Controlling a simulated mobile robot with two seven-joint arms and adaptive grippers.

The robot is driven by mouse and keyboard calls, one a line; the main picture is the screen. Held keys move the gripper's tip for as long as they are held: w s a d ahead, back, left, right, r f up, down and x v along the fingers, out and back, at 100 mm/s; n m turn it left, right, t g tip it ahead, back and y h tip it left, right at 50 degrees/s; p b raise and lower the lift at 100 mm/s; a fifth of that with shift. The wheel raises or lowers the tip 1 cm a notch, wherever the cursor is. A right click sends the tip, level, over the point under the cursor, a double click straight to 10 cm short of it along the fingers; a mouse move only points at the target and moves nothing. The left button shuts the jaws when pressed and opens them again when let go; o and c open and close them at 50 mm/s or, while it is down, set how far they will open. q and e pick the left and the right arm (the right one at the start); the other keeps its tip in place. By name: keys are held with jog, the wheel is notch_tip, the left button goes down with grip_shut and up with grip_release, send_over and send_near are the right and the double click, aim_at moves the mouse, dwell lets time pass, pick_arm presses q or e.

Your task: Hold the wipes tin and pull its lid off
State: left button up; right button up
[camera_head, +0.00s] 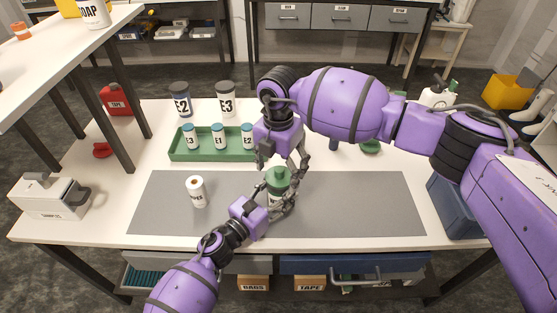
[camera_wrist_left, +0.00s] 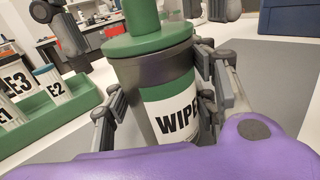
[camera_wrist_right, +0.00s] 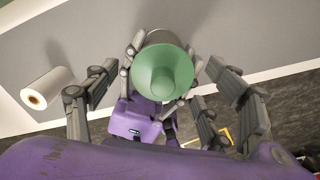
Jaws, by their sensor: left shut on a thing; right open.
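The wipes tin (camera_wrist_left: 166,112) is a grey cylinder with a green band and a "WIPES" label; it stands upright on the grey mat. Its green lid (camera_head: 277,176) with a knob on top is on the tin, and shows from above in the right wrist view (camera_wrist_right: 164,74). My left gripper (camera_head: 272,207) is shut on the tin's body, with fingers on both sides in the left wrist view (camera_wrist_left: 155,100). My right gripper (camera_head: 292,160) is open above the lid, pointing down, its fingers apart on either side in the right wrist view (camera_wrist_right: 160,95).
A white roll (camera_head: 197,192) stands on the grey mat (camera_head: 350,205) to the left. A green tray (camera_head: 213,156) with several small bottles is behind it. A blue bin (camera_head: 452,207) is at the right. The mat's right half is clear.

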jog(key=shift+f, duration=0.15)
jog(key=shift+c, duration=0.3)
jog(key=c, duration=1.3)
jog(key=shift+r, duration=0.25)
jog(key=shift+r, duration=0.9)
